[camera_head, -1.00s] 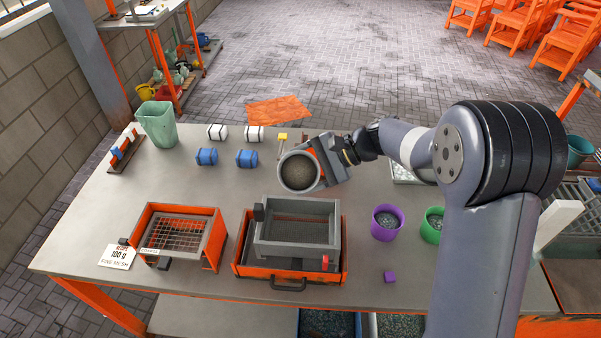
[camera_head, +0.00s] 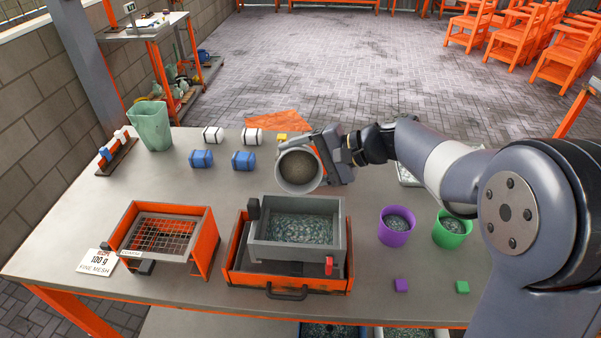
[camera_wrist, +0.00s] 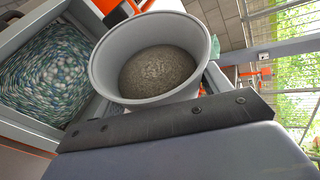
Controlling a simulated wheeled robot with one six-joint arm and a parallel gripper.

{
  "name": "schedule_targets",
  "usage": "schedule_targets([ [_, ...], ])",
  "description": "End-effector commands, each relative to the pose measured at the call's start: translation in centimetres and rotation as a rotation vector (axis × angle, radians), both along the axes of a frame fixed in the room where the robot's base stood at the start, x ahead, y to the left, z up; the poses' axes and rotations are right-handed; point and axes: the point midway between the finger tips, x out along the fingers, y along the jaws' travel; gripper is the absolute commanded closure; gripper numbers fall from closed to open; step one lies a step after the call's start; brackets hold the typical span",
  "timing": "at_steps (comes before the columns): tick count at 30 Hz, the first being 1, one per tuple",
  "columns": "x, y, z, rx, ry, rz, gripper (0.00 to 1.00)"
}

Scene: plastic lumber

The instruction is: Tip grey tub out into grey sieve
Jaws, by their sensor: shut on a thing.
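The grey tub (camera_head: 299,170) is held in my gripper (camera_head: 322,163), which is shut on it. The tub is tilted with its mouth facing the head camera, behind and above the sieve. The grey sieve (camera_head: 341,240) sits on an orange frame (camera_head: 236,277) at the table's front middle. Grey-green flakes (camera_head: 302,229) cover the sieve's floor, and they show in the wrist view (camera_wrist: 50,80).
An orange coarse-mesh sieve (camera_head: 205,240) stands left, beside a "100 g fine mesh" card (camera_head: 98,262). Purple (camera_head: 396,238) and green (camera_head: 452,241) tubs with flakes stand right. Blue and white cylinders and a pale green jug (camera_head: 152,127) are at the back left.

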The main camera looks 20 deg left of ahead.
Motion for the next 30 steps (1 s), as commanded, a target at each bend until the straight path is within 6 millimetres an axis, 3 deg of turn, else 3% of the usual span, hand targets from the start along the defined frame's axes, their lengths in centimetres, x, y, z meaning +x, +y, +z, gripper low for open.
schedule_targets([
  [30, -1.01, -0.42, -0.02, 0.135, -0.319, 0.000, 0.54],
])
